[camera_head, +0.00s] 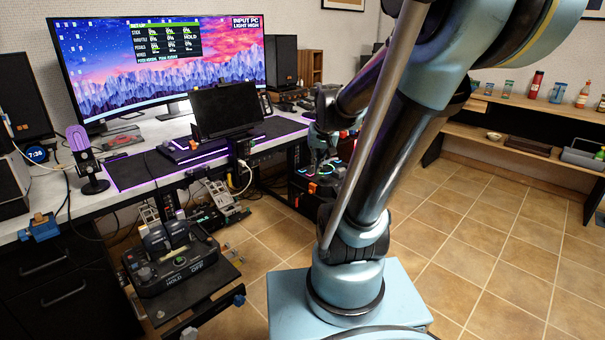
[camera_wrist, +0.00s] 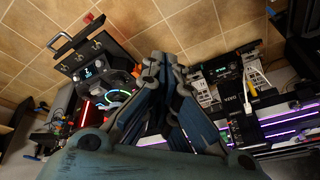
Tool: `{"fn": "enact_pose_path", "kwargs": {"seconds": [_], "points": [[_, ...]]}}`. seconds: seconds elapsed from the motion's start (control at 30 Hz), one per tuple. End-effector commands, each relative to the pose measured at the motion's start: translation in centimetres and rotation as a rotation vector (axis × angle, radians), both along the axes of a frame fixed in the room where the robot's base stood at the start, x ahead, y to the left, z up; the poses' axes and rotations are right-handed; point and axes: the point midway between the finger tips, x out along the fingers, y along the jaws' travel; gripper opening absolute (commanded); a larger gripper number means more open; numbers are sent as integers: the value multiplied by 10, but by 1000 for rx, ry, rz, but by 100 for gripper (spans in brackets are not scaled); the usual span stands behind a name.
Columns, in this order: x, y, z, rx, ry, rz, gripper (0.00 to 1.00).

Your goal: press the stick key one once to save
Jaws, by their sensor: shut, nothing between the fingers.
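My gripper (camera_head: 322,150) hangs down at the right end of the desk in the head view, beside my arm. In the wrist view my gripper (camera_wrist: 163,62) is shut, with its fingers together and nothing between them. Below it in the head view is a dark control unit (camera_head: 333,172) with orange, white and red lit parts. In the wrist view a dark panel (camera_wrist: 93,62) with a small display, switches and green-lit rings lies left of the fingers. I cannot tell which part is stick key one, and the fingers hide part of the controls. I cannot tell whether the fingertips touch anything.
A wide monitor (camera_head: 160,60) shows a set-up list with stick, throttle and pedals rows. A throttle unit (camera_head: 178,262) stands on a low mount at the left, with pedals (camera_head: 215,200) behind it. A shelf (camera_head: 535,103) stands right. Tiled floor (camera_head: 465,235) is clear.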

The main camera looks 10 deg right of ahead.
Motion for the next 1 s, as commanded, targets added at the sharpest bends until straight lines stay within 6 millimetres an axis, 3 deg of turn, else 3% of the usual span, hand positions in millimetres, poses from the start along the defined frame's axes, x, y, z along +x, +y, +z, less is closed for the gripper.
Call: {"fn": "enact_pose_path", "kwargs": {"seconds": [0.1, 0.47, 0.77, 1.0], "points": [[40, 0, 6, 25, -33, -33, 0], [154, -2, 4, 107, -131, -130, 0], [247, -6, -17, 179, -211, -211, 0], [317, -12, -46, 240, -273, -277, 0]]}}
